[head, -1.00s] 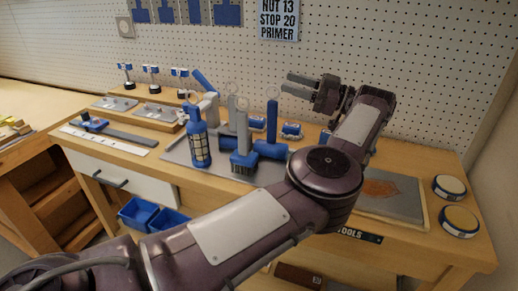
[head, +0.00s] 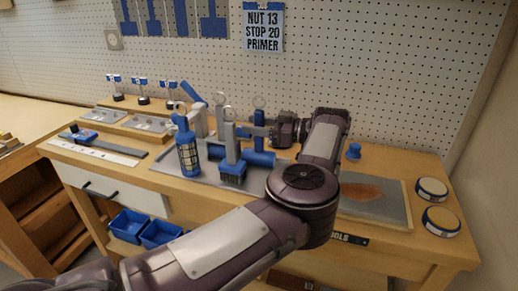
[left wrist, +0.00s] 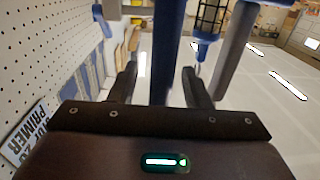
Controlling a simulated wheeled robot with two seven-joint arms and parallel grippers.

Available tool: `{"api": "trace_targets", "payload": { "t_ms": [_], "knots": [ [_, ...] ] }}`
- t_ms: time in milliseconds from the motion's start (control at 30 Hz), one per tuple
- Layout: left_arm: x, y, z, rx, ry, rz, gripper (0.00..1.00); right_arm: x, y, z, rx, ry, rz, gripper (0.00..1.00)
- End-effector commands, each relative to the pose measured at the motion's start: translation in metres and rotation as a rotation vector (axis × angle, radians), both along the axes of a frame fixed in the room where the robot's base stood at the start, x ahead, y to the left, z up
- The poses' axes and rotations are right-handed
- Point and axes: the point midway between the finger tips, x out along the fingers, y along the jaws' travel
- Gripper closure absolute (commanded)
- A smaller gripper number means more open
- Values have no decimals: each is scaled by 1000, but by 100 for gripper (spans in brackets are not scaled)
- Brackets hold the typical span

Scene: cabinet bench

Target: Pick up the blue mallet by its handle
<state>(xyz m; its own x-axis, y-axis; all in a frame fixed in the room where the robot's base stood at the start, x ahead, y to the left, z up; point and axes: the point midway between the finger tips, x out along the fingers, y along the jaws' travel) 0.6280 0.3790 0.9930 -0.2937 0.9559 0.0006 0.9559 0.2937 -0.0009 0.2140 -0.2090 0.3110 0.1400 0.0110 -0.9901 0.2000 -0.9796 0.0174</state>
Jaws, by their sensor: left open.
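The blue mallet (head: 263,158) stands on the grey mat with its head down and its handle pointing up. My left gripper (head: 251,132) reaches in from the right at the height of the handle. In the left wrist view the open fingers of my left gripper (left wrist: 162,82) have the blue mallet handle (left wrist: 165,45) between them, with gaps visible on both sides. The lower part of the handle is partly hidden by the brush and fingers in the head view. My right gripper is not in view.
A grey-handled brush (head: 232,168) stands just in front of the mallet, close to my fingers. A blue bottle-like tool with a cage (head: 188,150) stands to the left. The pegboard (head: 370,70) rises behind. Two round tins (head: 440,220) sit at the right edge.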

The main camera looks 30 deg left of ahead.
Motion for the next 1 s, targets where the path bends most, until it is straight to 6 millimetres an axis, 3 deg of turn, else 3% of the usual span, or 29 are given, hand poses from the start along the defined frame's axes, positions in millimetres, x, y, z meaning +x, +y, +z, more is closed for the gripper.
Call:
{"api": "trace_targets", "payload": {
  "t_ms": [333, 667, 1000],
  "knots": [
    [-3, 10, 0, 0, -1, 0, 56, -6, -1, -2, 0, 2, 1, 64],
    [-3, 10, 0, 0, -1, 0, 98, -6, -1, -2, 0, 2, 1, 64],
    [-3, 10, 0, 0, -1, -1, 100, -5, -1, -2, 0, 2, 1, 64]
  ]
}}
